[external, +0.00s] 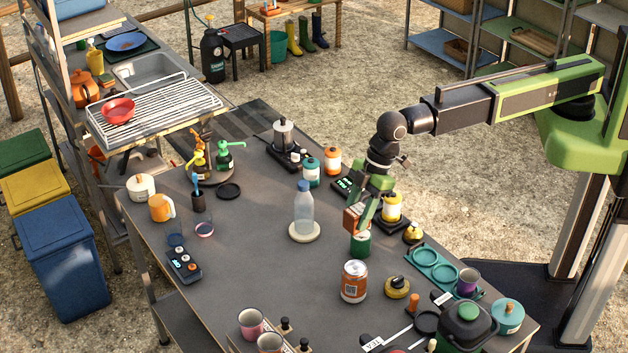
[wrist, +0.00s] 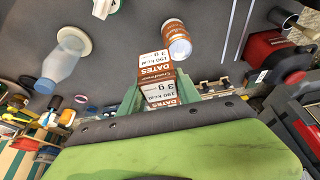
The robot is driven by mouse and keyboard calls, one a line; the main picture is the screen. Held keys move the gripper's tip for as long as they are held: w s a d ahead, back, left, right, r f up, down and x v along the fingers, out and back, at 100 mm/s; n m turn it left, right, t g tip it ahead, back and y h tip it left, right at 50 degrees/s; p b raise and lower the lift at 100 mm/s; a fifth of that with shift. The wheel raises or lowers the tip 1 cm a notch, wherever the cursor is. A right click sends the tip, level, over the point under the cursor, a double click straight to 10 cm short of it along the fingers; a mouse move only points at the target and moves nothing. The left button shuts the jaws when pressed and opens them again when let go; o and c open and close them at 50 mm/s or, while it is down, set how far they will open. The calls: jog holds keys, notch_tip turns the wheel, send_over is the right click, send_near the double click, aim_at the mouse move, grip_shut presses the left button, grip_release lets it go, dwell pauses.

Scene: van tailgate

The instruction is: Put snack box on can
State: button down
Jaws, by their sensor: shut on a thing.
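The snack box (external: 352,219) is a small orange-brown and white carton. It sits between the green fingers of my gripper (external: 364,222), which is shut on it. The wrist view shows the box (wrist: 155,66) with "DATES" lettering, gripped by the fingers (wrist: 153,92). A short green can (external: 360,244) is directly below the box in the external view; I cannot tell whether they touch. A larger orange and white can (external: 354,282) stands upright in front of the box, apart from it. It also shows in the wrist view (wrist: 177,40).
A clear bottle (external: 305,210) stands on a pale round base to the left. A yellow jar (external: 392,207) is close behind my gripper.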

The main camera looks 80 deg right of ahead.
jog(key=a+f, duration=0.1)
jog(key=a, duration=0.1)
jog(key=a+f+b, duration=0.1)
jog(key=a, duration=0.1)
jog(key=a+f+b, duration=0.1)
jog(key=f, duration=0.1)
jog(key=shift+s+a, duration=0.25)
jog(key=shift+a, duration=0.15)
jog(key=shift+s+a, duration=0.1)
jog(key=shift+a, duration=0.2)
notch_tip(320, 180, down, 4)
jog(key=b, duration=0.5)
jog(key=shift+f, duration=0.1)
jog(key=shift+d+r, duration=0.1)
jog(key=shift+r, duration=0.1)
jog(key=shift+f, duration=0.15)
jog(key=c, duration=0.9)
grip_release()
jog(key=shift+o, duration=0.2)
